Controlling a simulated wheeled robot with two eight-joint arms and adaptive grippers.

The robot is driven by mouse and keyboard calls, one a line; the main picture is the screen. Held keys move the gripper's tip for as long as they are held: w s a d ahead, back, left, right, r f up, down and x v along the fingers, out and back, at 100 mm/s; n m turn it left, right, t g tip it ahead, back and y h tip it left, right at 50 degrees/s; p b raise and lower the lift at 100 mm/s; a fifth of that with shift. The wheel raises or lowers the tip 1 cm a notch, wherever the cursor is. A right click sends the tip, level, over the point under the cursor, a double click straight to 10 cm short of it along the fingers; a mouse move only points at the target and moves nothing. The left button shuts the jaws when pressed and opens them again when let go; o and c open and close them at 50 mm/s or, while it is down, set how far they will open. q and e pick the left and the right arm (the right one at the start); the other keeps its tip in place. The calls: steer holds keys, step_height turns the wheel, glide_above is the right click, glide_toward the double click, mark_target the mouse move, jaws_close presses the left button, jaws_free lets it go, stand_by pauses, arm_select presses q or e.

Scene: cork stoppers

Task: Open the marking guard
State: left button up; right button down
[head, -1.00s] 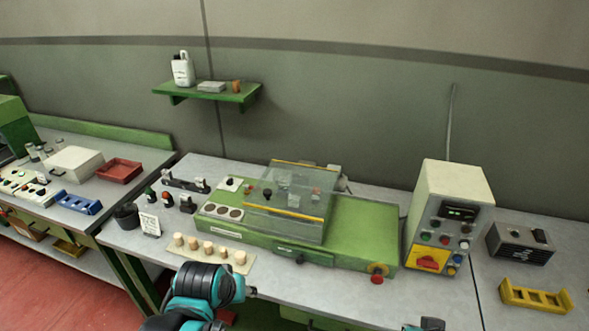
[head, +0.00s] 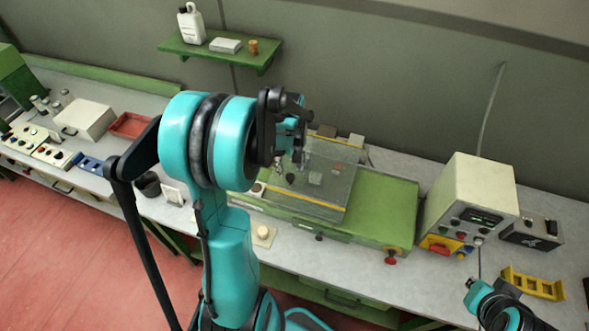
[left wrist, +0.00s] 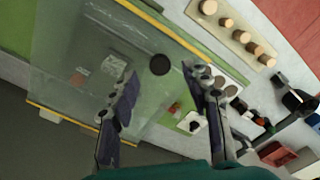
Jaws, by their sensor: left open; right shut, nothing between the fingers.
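The marking guard (head: 335,182) is a clear cover with yellow edge strips, lying down over the green machine (head: 385,212). In the left wrist view the guard (left wrist: 70,60) fills the left half, its yellow front edge running diagonally. My left gripper (head: 292,125) is open and empty, above the guard's left part in the head view. Its two fingers (left wrist: 163,85) show spread over the guard in the left wrist view; a dark round disc (left wrist: 160,64) appears between them. I cannot tell whether they touch the guard. My right gripper (head: 470,284) is shut and empty at lower right.
Cork stoppers (left wrist: 227,22) stand on a strip in front of the machine. A control box (head: 468,200) with buttons stands right of it, beside a yellow rack (head: 533,284). A shelf (head: 215,50) hangs on the wall. My left arm hides the bench's middle left.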

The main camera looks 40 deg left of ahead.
mark_target(290, 176)
arm_select(q)
steer(key=f, duration=0.4)
steer(key=shift+w+a, duration=0.2)
steer(key=shift+w, duration=0.05)
steer(key=shift+s+d+f, duration=0.1)
steer(key=shift+f, duration=0.15)
jaws_close()
steer(key=w+d+b, duration=0.2)
steer(key=w+d, duration=0.2)
steer(key=d, duration=0.8)
steer(key=w+d+b, duration=0.3)
steer(key=d, duration=0.9)
steer(key=shift+w, duration=0.4)
steer(key=shift+d, duration=0.1)
jaws_free()
